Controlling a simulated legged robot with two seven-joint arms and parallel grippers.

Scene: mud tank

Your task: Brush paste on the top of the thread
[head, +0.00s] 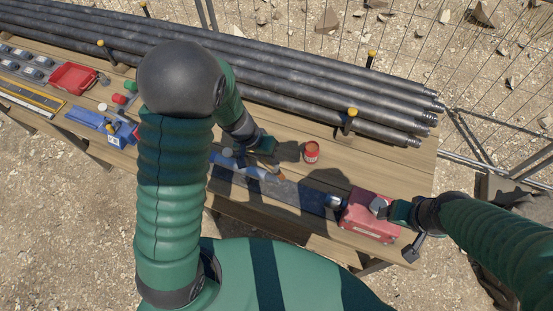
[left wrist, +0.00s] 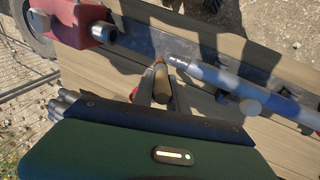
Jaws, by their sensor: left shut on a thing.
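My left gripper (head: 270,147) is over the bench, shut on a slim brush (left wrist: 159,70) with a wood-coloured part between the fingers. In the left wrist view the gripper (left wrist: 160,88) points at the pipe, and the brush tip is close beside the threaded end (left wrist: 177,62); I cannot tell whether they touch. The blue-grey pipe (left wrist: 222,80) also shows in the head view (head: 232,164), lying along the bench. A red paste tin (head: 311,152) stands to the right of the left gripper. My right gripper (head: 384,208) is at the red box; its fingers are unclear.
The red box (head: 362,224) has a metal fitting (head: 334,201) facing the pipe's end. A red tray (head: 73,78) and a blue tool (head: 100,124) lie at left. Wire fencing stands behind.

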